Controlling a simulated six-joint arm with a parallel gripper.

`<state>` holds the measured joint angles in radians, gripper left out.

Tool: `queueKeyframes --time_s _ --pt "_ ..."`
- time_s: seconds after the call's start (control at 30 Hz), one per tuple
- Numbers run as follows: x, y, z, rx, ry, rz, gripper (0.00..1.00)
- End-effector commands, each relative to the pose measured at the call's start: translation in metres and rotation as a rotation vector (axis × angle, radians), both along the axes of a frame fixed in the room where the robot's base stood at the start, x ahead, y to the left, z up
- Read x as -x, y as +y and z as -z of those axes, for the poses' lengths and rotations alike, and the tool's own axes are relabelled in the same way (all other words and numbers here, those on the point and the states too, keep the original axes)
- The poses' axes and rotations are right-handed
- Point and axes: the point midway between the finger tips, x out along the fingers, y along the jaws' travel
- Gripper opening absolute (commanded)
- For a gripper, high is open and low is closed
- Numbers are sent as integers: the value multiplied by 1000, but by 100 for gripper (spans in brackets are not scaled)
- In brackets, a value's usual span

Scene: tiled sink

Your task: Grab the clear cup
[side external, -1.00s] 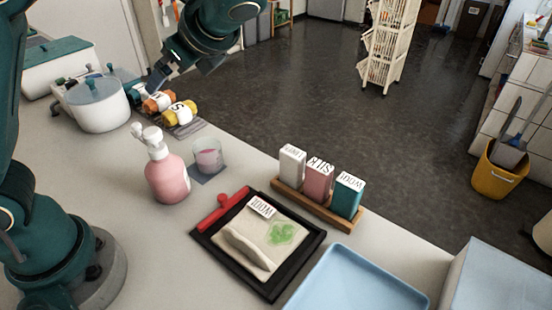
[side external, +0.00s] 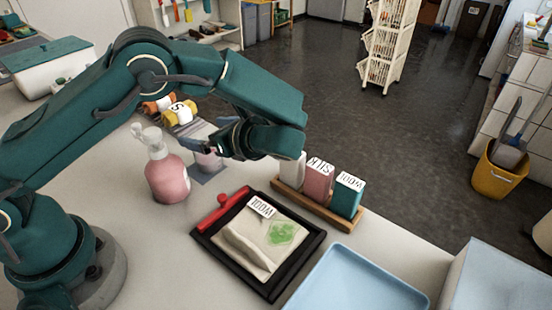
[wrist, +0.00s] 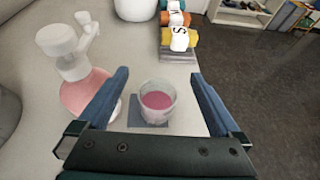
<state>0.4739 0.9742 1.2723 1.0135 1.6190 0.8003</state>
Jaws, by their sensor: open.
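The clear cup (wrist: 157,101) holds pink liquid and stands upright on a small dark square mat (wrist: 139,117). In the wrist view it lies between the two fingers of my gripper (wrist: 160,76), which is open. In the side view my gripper (side external: 207,143) is at the cup (side external: 208,162) and hides much of its upper part. I cannot tell whether a finger touches it.
A pink pump bottle (side external: 167,178) stands close to the left of the cup. A wooden rack (side external: 318,205) with several labelled boxes is to the right. A black-framed tray (side external: 273,292) with a cloth lies in front. Labelled rolls (wrist: 180,40) lie behind.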

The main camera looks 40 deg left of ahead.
Motion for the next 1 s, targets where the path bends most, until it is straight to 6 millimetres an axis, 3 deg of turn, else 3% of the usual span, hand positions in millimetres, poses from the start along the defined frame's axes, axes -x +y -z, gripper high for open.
queueKeyframes --time_s 0.1,0.27,0.43,0.73,1.0 --pt "1 0 29 -2 6 -1 100" --pt "0 0 51 0 1 -1 100" --pt "0 8 59 -1 -1 -4 100" --pt "-2 41 72 0 -1 -3 100" --pt "-3 47 75 0 -2 0 100"
